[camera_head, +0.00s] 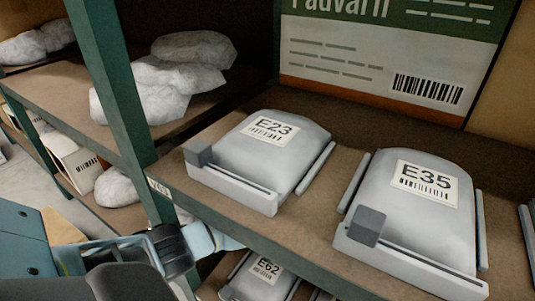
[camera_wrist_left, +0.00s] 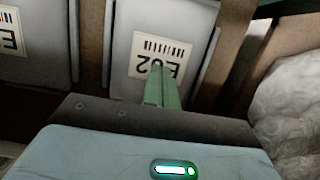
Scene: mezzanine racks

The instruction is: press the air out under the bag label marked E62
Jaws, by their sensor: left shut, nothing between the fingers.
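The bag label marked E62 (camera_head: 267,268) is on a grey bag (camera_head: 246,286) on the lower shelf, partly under the upper shelf's front beam in the head view. In the left wrist view, the same white label (camera_wrist_left: 161,56) shows upside down on its bag (camera_wrist_left: 185,20). My left gripper (camera_wrist_left: 157,72) is shut and empty, its green fingers overlapping the label's "E62" print. I cannot tell whether the tips touch it. In the head view my left arm (camera_head: 172,247) reaches in past the green post, and its fingertips are hidden. My right gripper is not in view.
Bags labelled E23 (camera_head: 270,130) and E35 (camera_head: 424,183) lie in grey trays on the upper shelf. The green post (camera_head: 110,85) and green shelf beam (camera_head: 260,250) stand close to my left arm. Another labelled bag (camera_wrist_left: 35,40) and a wrapped bundle (camera_wrist_left: 290,90) flank the E62 bag.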

